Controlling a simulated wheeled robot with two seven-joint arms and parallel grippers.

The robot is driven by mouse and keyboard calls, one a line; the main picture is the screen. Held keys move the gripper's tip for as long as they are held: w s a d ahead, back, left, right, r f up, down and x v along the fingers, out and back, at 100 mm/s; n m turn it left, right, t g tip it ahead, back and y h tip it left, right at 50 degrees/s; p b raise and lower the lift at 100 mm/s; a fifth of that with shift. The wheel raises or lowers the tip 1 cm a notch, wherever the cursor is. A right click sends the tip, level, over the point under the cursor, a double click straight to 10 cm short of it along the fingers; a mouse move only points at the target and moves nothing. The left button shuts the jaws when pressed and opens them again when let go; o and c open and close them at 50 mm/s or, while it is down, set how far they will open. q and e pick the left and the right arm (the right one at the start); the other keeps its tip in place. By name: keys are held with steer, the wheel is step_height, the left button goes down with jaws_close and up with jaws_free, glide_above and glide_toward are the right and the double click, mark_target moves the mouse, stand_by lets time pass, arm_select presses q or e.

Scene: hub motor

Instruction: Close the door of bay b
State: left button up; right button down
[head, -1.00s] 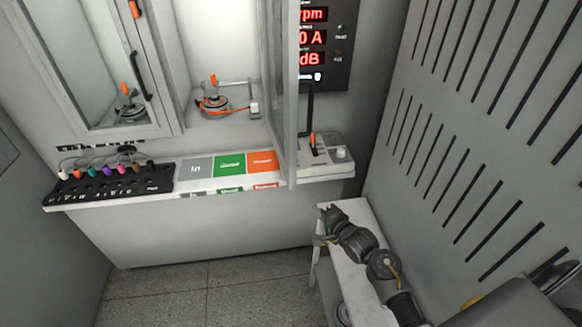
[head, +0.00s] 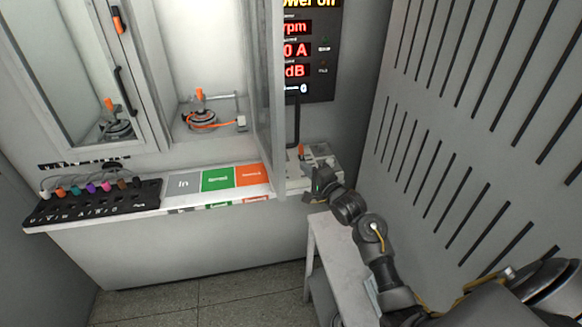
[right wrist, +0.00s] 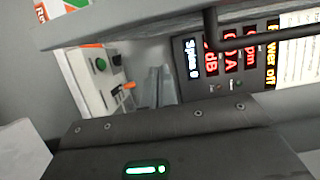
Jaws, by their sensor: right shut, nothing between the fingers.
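The right-hand bay (head: 205,60) is open and holds a hub motor (head: 199,118) with an orange cable. I take it as bay b, though no letter is readable. Its door (head: 262,90) stands swung out towards me, seen nearly edge-on at the bay's right side. The black door handle (head: 296,122) is on the door's right face; a black bar, likely this handle (right wrist: 212,35), crosses the right wrist view. My right gripper (head: 318,184) is shut and empty, below the handle and right of the door, apparently apart from both. My left gripper is out of view.
The left bay door (head: 70,60) is closed. A control box (head: 312,160) with an orange switch sits behind my right gripper. A small bench (head: 335,255) stands below my right arm. A slotted wall (head: 480,130) bounds the right. Coloured mats (head: 218,180) lie on the ledge.

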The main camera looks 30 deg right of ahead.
steer(key=a, duration=0.1)
steer(key=w+a+p, duration=0.1)
steer(key=w+a, duration=0.1)
steer(key=a, duration=0.1)
steer(key=shift+w+p, duration=0.1)
steer(key=shift+p, duration=0.3)
